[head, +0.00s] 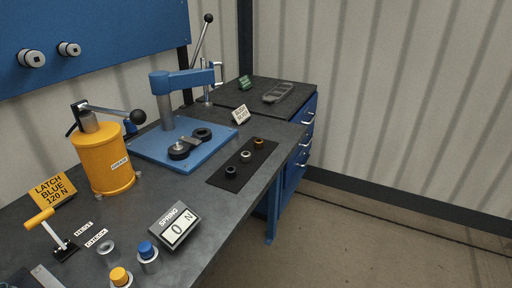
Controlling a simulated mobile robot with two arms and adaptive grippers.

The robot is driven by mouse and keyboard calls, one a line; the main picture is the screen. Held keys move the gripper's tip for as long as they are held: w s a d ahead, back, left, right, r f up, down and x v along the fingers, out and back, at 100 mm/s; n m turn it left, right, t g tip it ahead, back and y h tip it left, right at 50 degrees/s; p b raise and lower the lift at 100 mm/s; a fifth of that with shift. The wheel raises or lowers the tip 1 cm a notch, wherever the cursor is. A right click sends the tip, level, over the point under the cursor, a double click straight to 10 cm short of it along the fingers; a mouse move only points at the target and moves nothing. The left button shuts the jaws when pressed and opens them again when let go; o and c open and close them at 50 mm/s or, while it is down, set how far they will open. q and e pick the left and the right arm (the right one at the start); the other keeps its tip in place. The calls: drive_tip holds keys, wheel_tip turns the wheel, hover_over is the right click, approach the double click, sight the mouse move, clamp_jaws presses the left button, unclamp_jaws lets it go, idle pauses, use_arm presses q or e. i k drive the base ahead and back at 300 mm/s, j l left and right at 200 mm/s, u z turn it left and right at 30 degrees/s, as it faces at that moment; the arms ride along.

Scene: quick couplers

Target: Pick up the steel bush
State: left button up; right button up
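A black mat (219,179) lies on the grey bench, right of the blue press. Three small bushes stand in a row along it. The middle one, pale and silvery, looks like the steel bush (246,156). The three stand apart from each other. Neither of my grippers shows in the head view.
The blue arbor press (168,143) with its long lever stands left of the mat. A yellow grease pot (103,160), a spring readout (175,226) and blue-topped and yellow-topped couplers (147,252) occupy the nearer bench. A drawer cabinet (305,127) stands behind. Floor on the right is clear.

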sight(245, 156)
drive_tip(key=i+l+u, duration=0.2)
drive_tip(key=u, duration=0.2)
drive_tip(key=i+l+u, duration=0.15)
drive_tip(key=l+u, duration=0.25)
